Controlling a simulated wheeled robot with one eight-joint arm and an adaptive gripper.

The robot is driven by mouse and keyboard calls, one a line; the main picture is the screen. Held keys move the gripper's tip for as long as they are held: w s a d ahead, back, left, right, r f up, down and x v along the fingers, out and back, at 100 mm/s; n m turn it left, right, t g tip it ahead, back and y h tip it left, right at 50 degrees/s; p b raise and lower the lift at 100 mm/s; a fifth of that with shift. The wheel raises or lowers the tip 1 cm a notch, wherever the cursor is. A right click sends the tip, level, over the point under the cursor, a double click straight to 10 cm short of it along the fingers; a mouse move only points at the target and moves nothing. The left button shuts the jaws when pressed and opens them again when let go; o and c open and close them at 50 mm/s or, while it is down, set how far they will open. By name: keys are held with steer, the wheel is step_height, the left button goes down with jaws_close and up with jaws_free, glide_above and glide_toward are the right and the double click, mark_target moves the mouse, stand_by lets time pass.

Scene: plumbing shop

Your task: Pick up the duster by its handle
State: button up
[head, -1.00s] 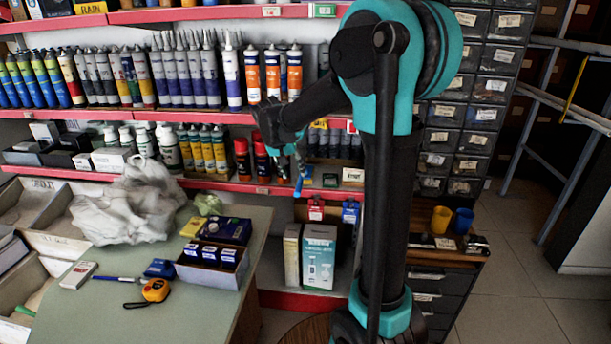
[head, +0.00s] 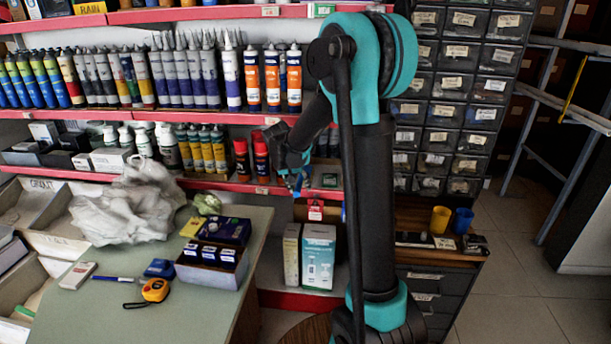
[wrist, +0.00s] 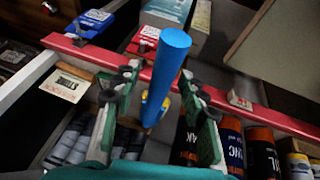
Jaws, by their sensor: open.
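A plain blue rod (wrist: 168,75), which looks like the duster's handle, stands out between my fingers in the wrist view. Its round end is toward the top of the picture and its lower end runs down between the finger bases. No duster head can be made out. My gripper (wrist: 160,88) is open, with one finger on each side of the rod and gaps still showing. In the head view my gripper (head: 297,182) is small and dark in front of the lower shelf edge, partly turned away, and the handle can hardly be told there.
The red shelf edge (wrist: 80,52) runs close by the fingers, with orange-and-dark tubes (wrist: 229,145) behind it. A boxed item (head: 318,257) stands below. The green table (head: 110,318) on the left holds a bag, a tape measure (head: 155,290) and small boxes.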

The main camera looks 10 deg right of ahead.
jaws_close()
stand_by(0.5)
